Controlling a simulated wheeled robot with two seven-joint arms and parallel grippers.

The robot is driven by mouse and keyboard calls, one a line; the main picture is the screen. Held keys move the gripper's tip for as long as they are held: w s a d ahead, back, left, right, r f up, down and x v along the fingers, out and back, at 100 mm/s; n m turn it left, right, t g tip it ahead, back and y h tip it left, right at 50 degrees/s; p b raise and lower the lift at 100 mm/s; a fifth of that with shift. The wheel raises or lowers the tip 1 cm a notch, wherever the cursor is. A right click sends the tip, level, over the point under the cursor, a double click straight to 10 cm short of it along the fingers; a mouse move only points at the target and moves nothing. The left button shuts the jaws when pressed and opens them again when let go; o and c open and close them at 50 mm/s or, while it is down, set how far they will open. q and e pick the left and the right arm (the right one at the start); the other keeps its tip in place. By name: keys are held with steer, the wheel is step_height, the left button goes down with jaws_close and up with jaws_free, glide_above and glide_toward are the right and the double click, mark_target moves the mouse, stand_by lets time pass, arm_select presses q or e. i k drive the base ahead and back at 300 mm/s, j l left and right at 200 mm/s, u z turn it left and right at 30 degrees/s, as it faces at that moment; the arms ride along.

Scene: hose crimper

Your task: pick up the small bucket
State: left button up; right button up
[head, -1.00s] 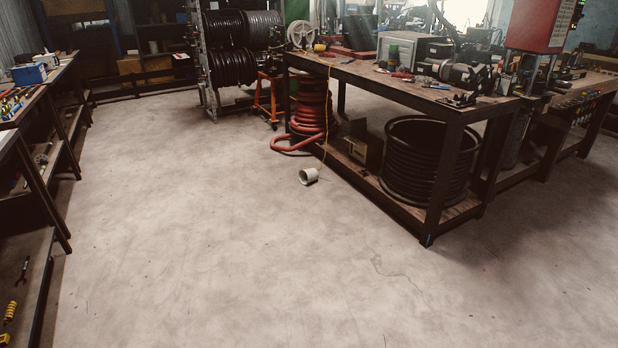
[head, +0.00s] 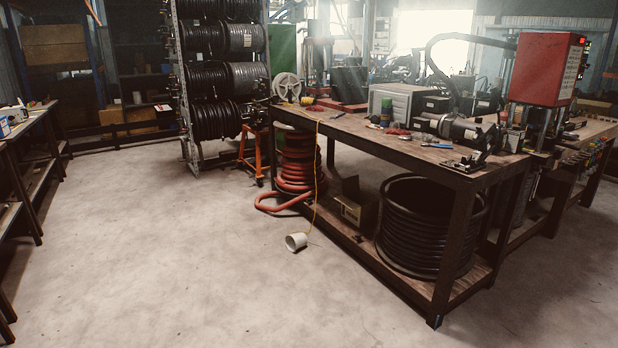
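A small white bucket (head: 296,242) lies tipped on its side on the concrete floor, beside the near left edge of the long workbench. Its open end faces the lower left. A thin yellow cord (head: 316,170) hangs from the bench top and comes down close to the bucket; I cannot tell whether it is tied to it. Neither of my grippers shows in the head view.
The workbench (head: 400,150) stands on the right, its lower shelf holding a black hose coil (head: 425,230) and a box (head: 355,205). Red hose (head: 297,165) is stacked behind the bucket. Shelves (head: 25,170) line the left. The floor (head: 170,260) between is clear.

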mark_target(292, 241)
steer(key=i, duration=3.05)
